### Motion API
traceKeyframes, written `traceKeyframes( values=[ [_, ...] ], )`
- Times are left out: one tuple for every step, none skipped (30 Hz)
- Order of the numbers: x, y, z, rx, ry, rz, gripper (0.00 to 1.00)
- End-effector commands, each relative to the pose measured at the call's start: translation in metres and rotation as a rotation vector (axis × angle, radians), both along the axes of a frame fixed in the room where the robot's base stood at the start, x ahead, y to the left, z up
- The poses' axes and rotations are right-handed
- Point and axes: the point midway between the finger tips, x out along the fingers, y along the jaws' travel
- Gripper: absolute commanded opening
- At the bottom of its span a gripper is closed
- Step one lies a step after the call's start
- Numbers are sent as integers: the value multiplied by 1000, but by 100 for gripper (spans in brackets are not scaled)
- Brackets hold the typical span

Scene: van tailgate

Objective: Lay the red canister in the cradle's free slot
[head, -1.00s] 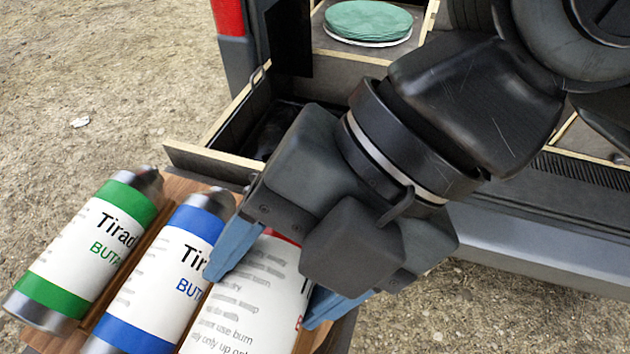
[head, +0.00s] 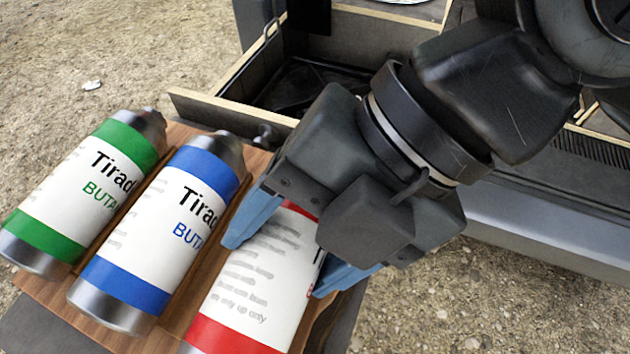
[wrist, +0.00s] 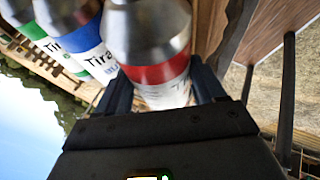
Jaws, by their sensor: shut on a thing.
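The red canister (head: 255,285) has a white label and red bands. It lies on its side, tilted across the head view, over the right part of the wooden cradle (head: 182,312). My gripper (head: 300,255) is shut on it, with blue fingers on both sides of its body. The blue canister (head: 165,235) and the green canister (head: 85,195) lie beside it to the left in the cradle. In the wrist view the red canister (wrist: 160,72) sits between the fingers. Its underside is hidden, so I cannot tell whether it touches the slot.
An open drawer (head: 230,106) of the van stands behind the cradle, close to my gripper. The van's bumper (head: 540,222) is at the right. Bare gravel (head: 80,50) is open at the left.

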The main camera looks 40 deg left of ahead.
Motion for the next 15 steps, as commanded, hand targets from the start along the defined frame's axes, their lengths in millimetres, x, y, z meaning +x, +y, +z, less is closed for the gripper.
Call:
traceKeyframes(
  values=[
    [0, 0, -1, 1, 0, 0, 26],
    [0, 0, -1, 1, 0, 0, 26],
    [0, 0, -1, 1, 0, 0, 26],
    [0, 0, -1, 1, 0, 0, 26],
    [0, 0, -1, 1, 0, 0, 26],
    [0, 0, -1, 1, 0, 0, 26],
    [0, 0, -1, 1, 0, 0, 26],
    [0, 0, -1, 1, 0, 0, 26],
    [0, 0, -1, 1, 0, 0, 26],
    [0, 0, -1, 1, 0, 0, 26],
    [0, 0, -1, 1, 0, 0, 26],
    [0, 0, -1, 1, 0, 0, 73],
    [0, 0, -1, 1, 0, 0, 76],
    [0, 0, -1, 1, 0, 0, 79],
    [0, 0, -1, 1, 0, 0, 82]
  ],
)
